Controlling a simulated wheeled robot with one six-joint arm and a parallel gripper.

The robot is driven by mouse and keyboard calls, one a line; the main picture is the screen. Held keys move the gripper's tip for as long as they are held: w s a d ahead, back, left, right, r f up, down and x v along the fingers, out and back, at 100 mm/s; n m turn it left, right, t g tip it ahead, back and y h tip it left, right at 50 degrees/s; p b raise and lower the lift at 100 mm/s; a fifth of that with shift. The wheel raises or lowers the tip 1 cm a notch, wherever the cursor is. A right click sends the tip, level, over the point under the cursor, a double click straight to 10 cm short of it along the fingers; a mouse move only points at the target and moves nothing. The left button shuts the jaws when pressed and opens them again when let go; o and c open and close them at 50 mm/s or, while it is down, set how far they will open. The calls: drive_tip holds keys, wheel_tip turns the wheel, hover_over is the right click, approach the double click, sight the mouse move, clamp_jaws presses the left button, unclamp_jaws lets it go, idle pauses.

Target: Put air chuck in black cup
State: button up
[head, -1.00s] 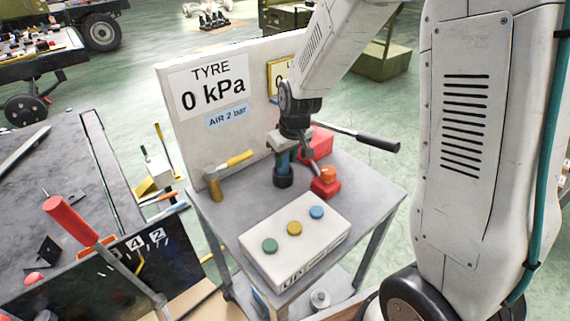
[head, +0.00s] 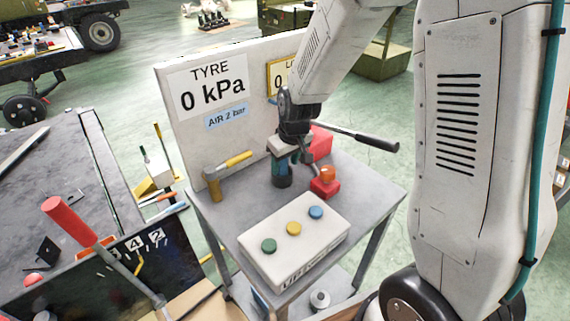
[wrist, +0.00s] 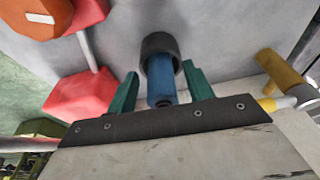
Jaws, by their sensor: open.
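The black cup (head: 282,182) stands on the grey table, below my gripper (head: 286,157) in the head view. In the wrist view the black cup (wrist: 161,42) is seen with a blue cylinder, which looks like the air chuck (wrist: 160,80), standing in its mouth. My gripper (wrist: 160,72) is open, with one teal finger on each side of the blue cylinder. A gap shows between each finger and the cylinder. In the head view the cylinder is mostly hidden by the fingers.
A red block with an orange top (head: 326,184) is close on the right. A white button box (head: 293,243) fills the table front. A black-handled lever (head: 375,141) sticks out right.

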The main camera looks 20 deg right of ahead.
drive_tip(key=a+v, duration=0.1)
drive_tip(key=v, duration=1)
drive_tip(key=s+d+r+m, duration=0.1)
drive_tip(key=s+r, duration=0.2)
drive_tip(key=s, duration=0.5)
drive_tip(key=s+d+r+m+g, duration=0.1)
drive_tip(key=s+r, duration=0.2)
drive_tip(key=s, duration=0.6)
drive_tip(key=s+d+r+m, duration=0.1)
drive_tip(key=s+r, duration=0.3)
drive_tip(key=s, duration=0.5)
drive_tip(key=shift+s+d+h, duration=0.15)
drive_tip(key=shift+s+h, duration=0.1)
drive_tip(key=shift+h, duration=0.05)
drive_tip(key=shift+r, duration=0.1)
